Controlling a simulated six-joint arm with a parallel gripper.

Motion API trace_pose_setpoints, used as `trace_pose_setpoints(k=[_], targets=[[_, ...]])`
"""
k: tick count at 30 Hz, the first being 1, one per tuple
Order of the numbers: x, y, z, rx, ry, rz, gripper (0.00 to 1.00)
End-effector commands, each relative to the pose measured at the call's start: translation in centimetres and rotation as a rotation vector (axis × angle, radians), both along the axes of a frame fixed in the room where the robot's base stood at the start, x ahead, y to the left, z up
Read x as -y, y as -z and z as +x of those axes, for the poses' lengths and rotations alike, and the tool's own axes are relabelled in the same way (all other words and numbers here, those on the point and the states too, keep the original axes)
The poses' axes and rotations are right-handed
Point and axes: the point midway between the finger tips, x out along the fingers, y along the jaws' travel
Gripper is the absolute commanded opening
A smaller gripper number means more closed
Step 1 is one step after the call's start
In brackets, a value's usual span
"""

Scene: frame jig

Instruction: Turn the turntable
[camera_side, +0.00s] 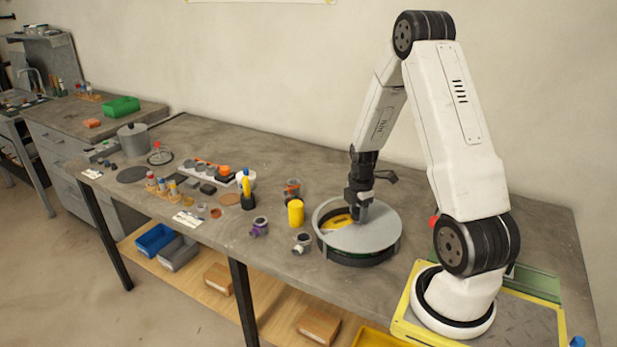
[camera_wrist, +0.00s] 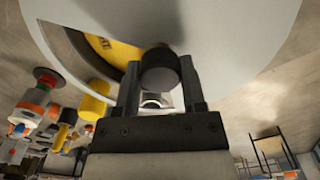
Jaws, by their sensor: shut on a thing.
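The turntable (camera_side: 375,235) is a round grey disc on a dark base, near the middle right of the bench in the side view. A cut-out in its top shows a yellow part (camera_side: 338,219) with dark marks. My gripper (camera_side: 358,218) is over the disc, pointing down, beside the cut-out. In the wrist view my gripper (camera_wrist: 158,85) is shut on a dark round knob (camera_wrist: 159,70) that stands on the turntable (camera_wrist: 225,50). The knob is mostly hidden by my gripper in the side view.
A yellow cylinder (camera_side: 296,212) stands just left of the turntable, with small purple-and-grey (camera_side: 260,227) and white-and-dark (camera_side: 301,243) pieces near it. Farther left are a rack of pieces (camera_side: 205,173) and a grey pot (camera_side: 133,139). The bench behind the turntable is mostly clear.

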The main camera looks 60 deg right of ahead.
Motion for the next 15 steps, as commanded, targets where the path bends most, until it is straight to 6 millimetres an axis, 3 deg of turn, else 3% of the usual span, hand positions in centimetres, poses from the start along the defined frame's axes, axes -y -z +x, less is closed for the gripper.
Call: trace_pose_setpoints(k=[15], targets=[[0.06, -0.02, -0.05, -0.001, -0.444, 0.001, 0.00]])
